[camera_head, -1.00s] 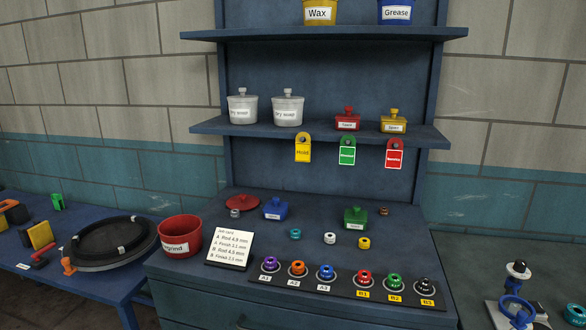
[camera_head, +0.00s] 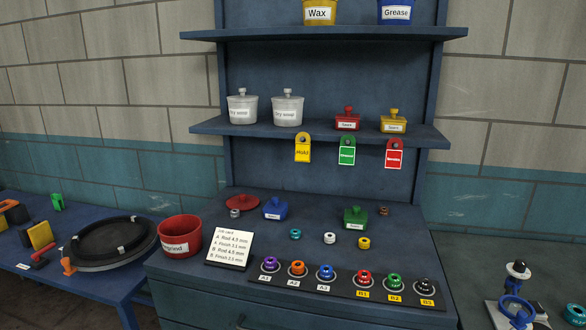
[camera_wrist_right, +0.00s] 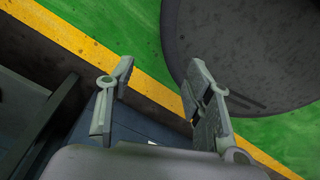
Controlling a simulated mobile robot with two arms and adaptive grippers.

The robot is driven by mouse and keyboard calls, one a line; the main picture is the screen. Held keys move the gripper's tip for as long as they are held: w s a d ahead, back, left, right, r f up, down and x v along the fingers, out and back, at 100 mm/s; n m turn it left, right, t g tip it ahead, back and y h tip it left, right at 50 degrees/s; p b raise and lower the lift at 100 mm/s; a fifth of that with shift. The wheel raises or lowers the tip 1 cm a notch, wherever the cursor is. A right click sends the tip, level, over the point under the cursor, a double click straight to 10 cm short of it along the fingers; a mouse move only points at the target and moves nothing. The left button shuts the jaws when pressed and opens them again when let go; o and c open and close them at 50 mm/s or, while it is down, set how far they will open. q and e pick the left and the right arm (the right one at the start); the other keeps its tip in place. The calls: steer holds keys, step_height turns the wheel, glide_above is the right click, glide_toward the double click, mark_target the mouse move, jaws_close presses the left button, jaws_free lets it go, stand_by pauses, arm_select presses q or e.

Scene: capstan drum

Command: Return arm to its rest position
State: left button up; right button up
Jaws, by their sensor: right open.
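My right gripper (camera_wrist_right: 163,92) shows in the right wrist view with its two fingers spread apart and nothing between them. Below it are a green floor (camera_wrist_right: 130,22), a yellow stripe (camera_wrist_right: 75,42) and a dark round surface (camera_wrist_right: 240,50). Neither of my arms shows in the head view, and my left gripper is in no view.
The blue bench carries a row of coloured knobs (camera_head: 327,272), a red regrind tub (camera_head: 180,236) and a card (camera_head: 230,247). Shelves (camera_head: 320,133) above hold lidded pots. A side table (camera_head: 90,277) at left holds a black ring (camera_head: 113,243). A blue-and-white device (camera_head: 515,300) stands at right.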

steer(key=shift+s+d+f, duration=0.15)
steer(key=shift+s+f, duration=0.1)
steer(key=shift+s, duration=0.3)
steer(key=shift+s+d+f, duration=0.1)
steer(key=shift+s+f, duration=0.15)
steer(key=shift+s, duration=0.3)
